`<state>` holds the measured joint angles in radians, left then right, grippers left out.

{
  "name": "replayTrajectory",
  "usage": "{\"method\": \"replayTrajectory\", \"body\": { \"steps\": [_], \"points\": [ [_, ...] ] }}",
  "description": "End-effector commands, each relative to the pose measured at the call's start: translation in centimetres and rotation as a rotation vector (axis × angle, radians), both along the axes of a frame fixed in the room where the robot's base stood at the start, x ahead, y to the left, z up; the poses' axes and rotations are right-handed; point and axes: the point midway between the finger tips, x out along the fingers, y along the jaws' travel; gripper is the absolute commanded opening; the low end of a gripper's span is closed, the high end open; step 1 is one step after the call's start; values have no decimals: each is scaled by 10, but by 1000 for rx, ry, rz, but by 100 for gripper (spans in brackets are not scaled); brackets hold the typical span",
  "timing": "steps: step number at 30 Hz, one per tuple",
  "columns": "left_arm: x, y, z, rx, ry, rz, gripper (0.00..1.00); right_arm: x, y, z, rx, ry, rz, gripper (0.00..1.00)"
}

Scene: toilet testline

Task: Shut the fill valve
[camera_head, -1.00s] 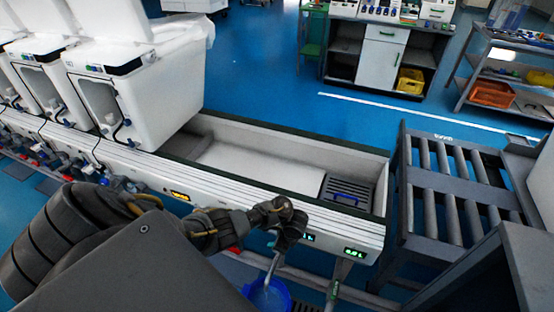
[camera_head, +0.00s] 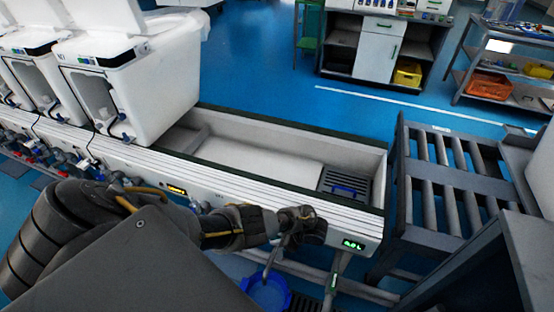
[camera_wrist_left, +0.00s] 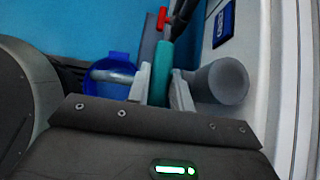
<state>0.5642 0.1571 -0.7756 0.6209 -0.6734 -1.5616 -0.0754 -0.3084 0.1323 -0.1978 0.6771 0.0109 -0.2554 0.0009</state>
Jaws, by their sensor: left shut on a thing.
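My left gripper (camera_head: 308,230) is at the front of the white test bench (camera_head: 225,190), near its right end. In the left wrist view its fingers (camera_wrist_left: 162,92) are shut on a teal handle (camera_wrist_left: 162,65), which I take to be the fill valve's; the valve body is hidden. A grey cylinder (camera_wrist_left: 222,82) is just right of the fingers. A grey spout (camera_head: 270,260) runs down to a blue bucket (camera_head: 248,288) below the gripper; both also show left of the fingers in the wrist view. My right gripper is not in view.
A red handle (camera_wrist_left: 162,18) lies beyond the teal one. White toilet units (camera_head: 150,85) stand along the bench to the left. The bench trough (camera_head: 270,160) holds a grey grate (camera_head: 345,187). A roller conveyor (camera_head: 445,190) stands to the right. Blue floor behind is open.

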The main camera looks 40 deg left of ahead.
Motion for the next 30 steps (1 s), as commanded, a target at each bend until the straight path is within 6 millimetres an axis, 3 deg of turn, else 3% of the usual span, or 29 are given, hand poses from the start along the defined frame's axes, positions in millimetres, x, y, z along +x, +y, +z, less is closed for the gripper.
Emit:
{"method": "replayTrajectory", "body": {
  "steps": [7,8,13,23,30],
  "points": [
    [-6,5,-1,12,13,3,0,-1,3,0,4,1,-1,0],
    [-6,5,-1,12,13,3,23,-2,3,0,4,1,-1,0],
    [-4,3,-1,8,10,1,44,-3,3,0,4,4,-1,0],
    [0,-1,4,3,4,0,44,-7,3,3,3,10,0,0],
    [8,-27,38,1,3,-1,44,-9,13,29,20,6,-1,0]
  ]
}}
